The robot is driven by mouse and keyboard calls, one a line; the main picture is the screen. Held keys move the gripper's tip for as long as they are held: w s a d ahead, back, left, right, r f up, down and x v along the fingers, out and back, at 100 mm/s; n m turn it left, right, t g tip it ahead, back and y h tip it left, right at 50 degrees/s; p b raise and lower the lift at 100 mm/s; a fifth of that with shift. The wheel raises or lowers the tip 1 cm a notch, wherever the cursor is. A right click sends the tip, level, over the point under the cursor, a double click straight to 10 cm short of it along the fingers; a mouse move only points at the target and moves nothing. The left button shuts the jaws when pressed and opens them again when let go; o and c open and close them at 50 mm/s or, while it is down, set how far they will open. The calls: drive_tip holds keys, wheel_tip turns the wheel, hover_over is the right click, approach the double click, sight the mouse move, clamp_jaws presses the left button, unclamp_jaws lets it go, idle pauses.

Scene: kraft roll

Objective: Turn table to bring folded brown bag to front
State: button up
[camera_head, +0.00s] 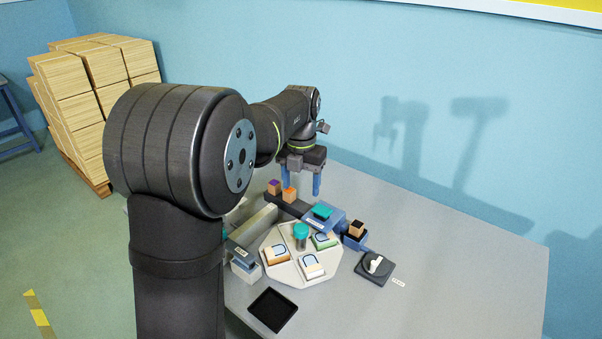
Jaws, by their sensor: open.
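A pale octagonal turntable (288,272) lies on the grey table, with a teal-topped post (301,231) at its middle. Several small folded pieces with blue arcs lie around the post. An orange-brown edged one (276,255), which may be the folded brown bag, is at the left. A cream one (312,266) is at the front and a green-edged one (325,240) at the right. A dark square base with a white knob (375,264) stands right of the turntable. My gripper (300,182) is open, its blue fingers pointing down, above and behind the turntable, apart from it.
Small orange cubes (289,194) sit on a dark bar below my gripper. A blue block with a teal pad (322,211) and a blue holder with a dark-topped cube (356,229) stand behind the turntable. A black tray (272,310) lies in front. The table's right side is clear.

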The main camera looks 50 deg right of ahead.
drive_tip(key=shift+r, duration=1.45)
drive_tip(key=shift+a+f, duration=0.1)
drive_tip(key=shift+f, duration=0.05)
drive_tip(key=c, duration=0.9)
drive_tip(key=a+f+n+g+h, duration=0.1)
drive_tip(key=a+f, duration=0.2)
drive_tip(key=a+f+g, duration=0.2)
drive_tip(key=a+f, duration=0.2)
drive_tip(key=a+f+n+g+h, duration=0.1)
drive_tip(key=a+f+g, duration=0.1)
drive_tip(key=a+f, duration=0.1)
drive_tip(key=shift+w+a+f+n+h, duration=0.2)
drive_tip(key=shift+a+f+n+h, duration=0.1)
drive_tip(key=shift+f, duration=0.3)
clamp_jaws()
drive_tip(key=s+a+f+n+h, duration=0.1)
drive_tip(key=a+f+n+h, duration=0.5)
drive_tip(key=a, duration=0.4)
approach(304, 284)
drive_tip(key=f, duration=0.3)
drive_tip(key=shift+s+d+f+y, duration=0.2)
drive_tip(key=shift+s+d+y, duration=0.05)
drive_tip(key=shift+y, duration=0.05)
drive_tip(key=shift+s+d, duration=0.6)
drive_tip(key=shift+d, duration=0.35)
drive_tip(key=shift+s+d, duration=0.35)
drive_tip(key=shift+d, duration=0.4)
